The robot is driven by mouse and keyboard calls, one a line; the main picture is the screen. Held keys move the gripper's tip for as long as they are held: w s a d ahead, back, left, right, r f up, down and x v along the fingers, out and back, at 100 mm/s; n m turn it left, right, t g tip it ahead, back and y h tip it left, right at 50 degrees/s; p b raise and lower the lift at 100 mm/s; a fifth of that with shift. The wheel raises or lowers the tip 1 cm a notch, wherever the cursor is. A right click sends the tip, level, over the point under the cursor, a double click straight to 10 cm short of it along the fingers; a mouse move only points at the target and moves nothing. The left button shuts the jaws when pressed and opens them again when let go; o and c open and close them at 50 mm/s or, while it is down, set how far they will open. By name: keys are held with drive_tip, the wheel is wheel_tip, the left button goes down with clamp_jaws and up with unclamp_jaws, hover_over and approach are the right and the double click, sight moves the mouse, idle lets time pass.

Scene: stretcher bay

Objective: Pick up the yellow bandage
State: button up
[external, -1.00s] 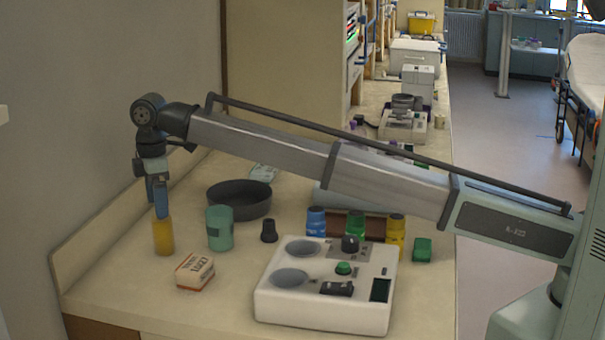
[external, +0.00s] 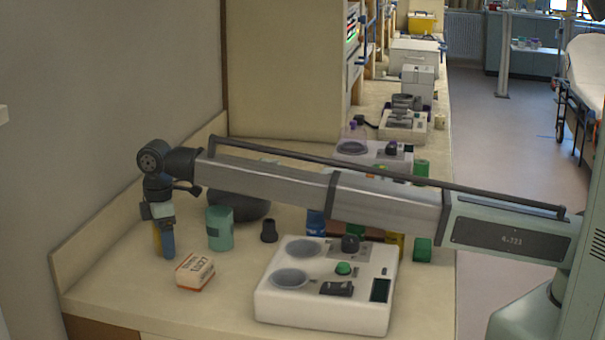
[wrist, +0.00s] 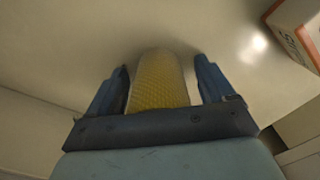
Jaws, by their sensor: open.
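The yellow bandage (wrist: 158,85) is a textured yellow cylinder, seen between the two blue fingers of my gripper (wrist: 157,85) in the wrist view. A small gap shows on each side of it, more clearly on the right. In the external view my gripper (external: 167,245) is low over the counter and hides most of the bandage. Only a narrow yellow strip of the bandage (external: 156,238) shows to the left of the finger. My gripper is open around the bandage.
A white and orange box (external: 195,271) lies just right of my gripper and also shows in the wrist view (wrist: 298,30). A teal cup (external: 220,228) and a dark bowl (external: 240,207) stand behind it. A white device (external: 325,300) is farther right. The counter's front left is clear.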

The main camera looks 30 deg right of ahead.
drive_tip(key=c, duration=1.1)
drive_tip(key=shift+c, duration=0.2)
drive_tip(key=shift+r, duration=0.15)
